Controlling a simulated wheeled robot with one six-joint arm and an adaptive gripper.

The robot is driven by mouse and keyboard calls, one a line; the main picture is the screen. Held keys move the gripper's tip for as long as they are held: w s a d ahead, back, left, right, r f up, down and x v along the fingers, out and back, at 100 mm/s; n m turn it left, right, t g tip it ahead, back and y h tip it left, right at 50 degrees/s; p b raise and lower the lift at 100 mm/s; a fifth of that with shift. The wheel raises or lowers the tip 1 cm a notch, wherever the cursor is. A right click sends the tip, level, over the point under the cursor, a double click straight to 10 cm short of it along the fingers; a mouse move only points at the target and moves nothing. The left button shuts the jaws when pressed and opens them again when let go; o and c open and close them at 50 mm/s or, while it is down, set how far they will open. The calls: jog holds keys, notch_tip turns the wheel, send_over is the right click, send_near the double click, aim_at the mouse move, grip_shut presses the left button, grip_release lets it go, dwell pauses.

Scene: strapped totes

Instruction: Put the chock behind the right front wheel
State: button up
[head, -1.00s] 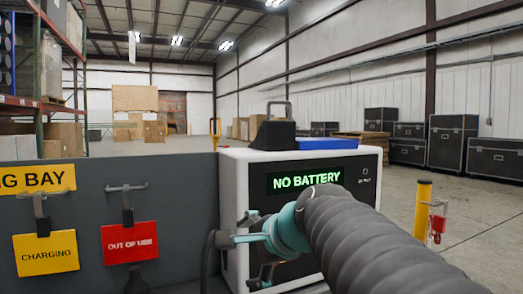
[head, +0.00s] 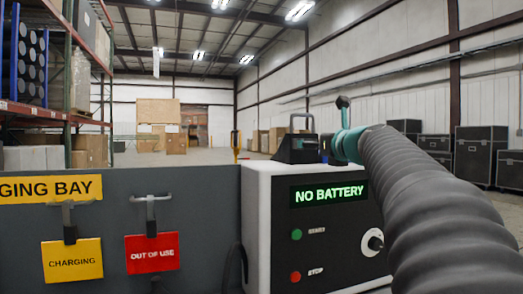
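A black wedge-shaped block with a grey handle, which looks like the chock (head: 296,150), sits on top of the white charger cabinet. My gripper (head: 344,112) is raised just right of the block, at the far end of my arm and apart from the block in the picture. Its fingers are small and seen at a poor angle, so I cannot tell whether they are open. I see nothing held in it. No wheel or vehicle shows in this view.
The charger cabinet (head: 258,215) has a NO BATTERY display, START and STOP buttons and a knob. A grey panel (head: 200,210) with hooks and CHARGING and OUT OF USE tags stands left of it. Black cases (head: 480,153) stand at the right wall.

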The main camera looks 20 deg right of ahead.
aim_at(285, 154)
jog(key=shift+w+a+r+p, duration=0.15)
jog(key=shift+w+p, duration=0.15)
jog(key=shift+w, duration=1.65)
jog(key=shift+w+a+r+p, duration=0.15)
jog(key=shift+w+p, duration=0.15)
jog(key=shift+w, duration=1.6)
jog(key=shift+d, duration=0.1)
jog(key=shift+c, duration=0.2)
jog(key=c, duration=1.2)
jog(key=shift+r, duration=0.1)
jog(key=shift+c, duration=1.1)
jog(key=shift+r, duration=0.1)
